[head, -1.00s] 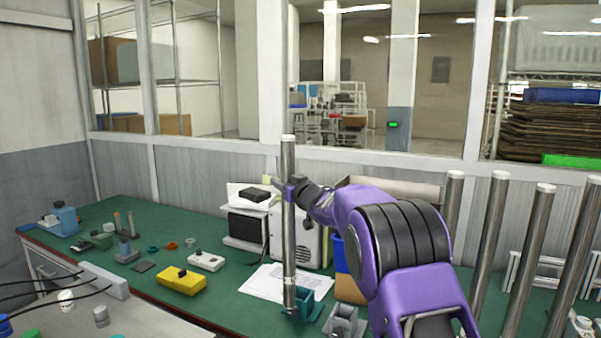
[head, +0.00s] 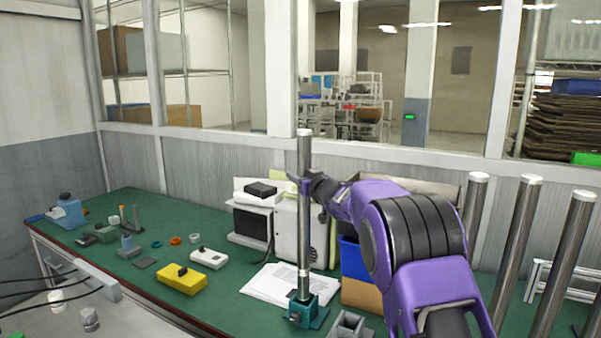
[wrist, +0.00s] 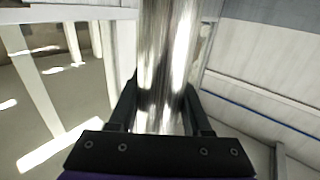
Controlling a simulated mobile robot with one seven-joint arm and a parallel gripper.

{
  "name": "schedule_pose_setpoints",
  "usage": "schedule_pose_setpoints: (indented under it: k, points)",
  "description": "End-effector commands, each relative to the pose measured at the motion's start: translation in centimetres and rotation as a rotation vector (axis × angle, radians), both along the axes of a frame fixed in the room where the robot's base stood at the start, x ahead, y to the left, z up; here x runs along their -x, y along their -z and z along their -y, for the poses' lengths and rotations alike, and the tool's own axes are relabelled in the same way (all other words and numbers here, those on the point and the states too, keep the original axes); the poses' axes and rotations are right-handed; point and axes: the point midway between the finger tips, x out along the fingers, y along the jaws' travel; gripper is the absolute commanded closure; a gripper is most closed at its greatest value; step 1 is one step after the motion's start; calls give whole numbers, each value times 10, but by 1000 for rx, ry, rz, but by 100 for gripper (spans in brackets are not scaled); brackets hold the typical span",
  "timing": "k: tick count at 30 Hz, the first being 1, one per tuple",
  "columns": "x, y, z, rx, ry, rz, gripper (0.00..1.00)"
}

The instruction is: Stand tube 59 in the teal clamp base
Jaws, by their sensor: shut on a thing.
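A long shiny metal tube (head: 303,235) with a pale top cap stands about upright in the head view. My gripper (head: 314,187) is shut on it in its upper part. The tube also fills the middle of the wrist view (wrist: 165,65), between the two dark fingers (wrist: 160,112). The teal clamp base (head: 310,316) is on the bench top, and the tube's lower end meets it. How deep the end sits in the base is hidden. A small mark shows low on the tube, but no number can be read.
A grey block-like base (head: 348,325) stands just right of the teal one. Several other metal tubes (head: 513,250) stand at the right. White papers (head: 268,283), a yellow box (head: 182,279) and a blue bin (head: 352,258) are on the green bench (head: 228,300).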

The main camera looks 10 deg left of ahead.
Motion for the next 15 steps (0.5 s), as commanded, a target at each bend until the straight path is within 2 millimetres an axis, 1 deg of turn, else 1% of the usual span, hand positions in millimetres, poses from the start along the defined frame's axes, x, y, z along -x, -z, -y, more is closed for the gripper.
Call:
schedule_pose_setpoints:
  k: [5,6,9,15]
  points:
    - [0,16,0,0,0,2,100]
    - [0,24,0,-1,0,3,100]
    - [0,33,0,-1,0,4,100]
    - [0,42,0,-2,0,6,100]
